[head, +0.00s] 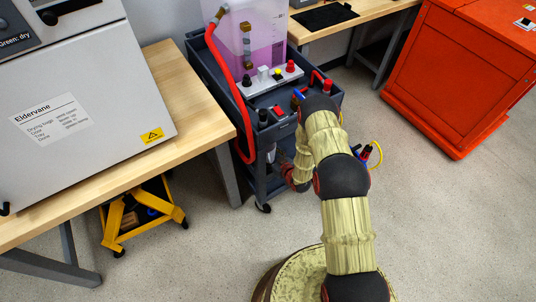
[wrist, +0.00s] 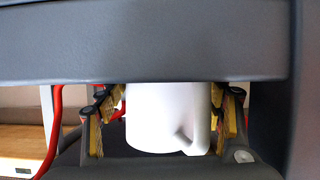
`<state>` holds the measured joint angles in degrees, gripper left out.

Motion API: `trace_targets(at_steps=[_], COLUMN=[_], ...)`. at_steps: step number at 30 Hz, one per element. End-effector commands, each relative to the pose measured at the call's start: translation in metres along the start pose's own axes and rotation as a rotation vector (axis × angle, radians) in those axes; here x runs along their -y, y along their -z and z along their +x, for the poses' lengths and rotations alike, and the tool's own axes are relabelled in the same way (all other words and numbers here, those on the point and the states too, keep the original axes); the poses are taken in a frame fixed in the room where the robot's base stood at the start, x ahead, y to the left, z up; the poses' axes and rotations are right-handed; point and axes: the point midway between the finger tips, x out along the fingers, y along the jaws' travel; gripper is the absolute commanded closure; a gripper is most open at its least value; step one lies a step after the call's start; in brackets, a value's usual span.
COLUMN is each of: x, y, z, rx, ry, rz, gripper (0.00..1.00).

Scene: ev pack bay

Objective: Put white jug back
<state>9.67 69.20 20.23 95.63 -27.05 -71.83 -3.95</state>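The white jug (wrist: 155,115) shows in the wrist view, between the two yellow-padded fingers of my gripper (wrist: 168,98). Its handle is at its lower right side. The fingers stand close along both sides of the jug; whether they press on it I cannot tell. I cannot clearly make out the jug in that view.
The dark grey edge (wrist: 150,40) spans the wrist view close to the camera, with a dark upright (wrist: 268,125) at right. The cart's top holds a tank of pink liquid (head: 255,45) and a red hose (head: 240,100). A wooden bench (head: 190,95) stands left; open floor lies right.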

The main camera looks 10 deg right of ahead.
Motion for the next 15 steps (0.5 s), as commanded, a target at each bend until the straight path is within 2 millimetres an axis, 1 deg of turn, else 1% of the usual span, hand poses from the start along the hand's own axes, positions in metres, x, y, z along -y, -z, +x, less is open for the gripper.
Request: trace_targets(at_steps=[11,14,15], x=[0.0,0.0,0.0], y=[0.002,0.003,0.003], z=[-0.001,-0.009,-0.015], rx=[0.0,0.002,0.003], ry=[0.0,-0.001,-0.001], rz=[0.0,0.002,0.002], gripper=[0.29,0.29,0.29])
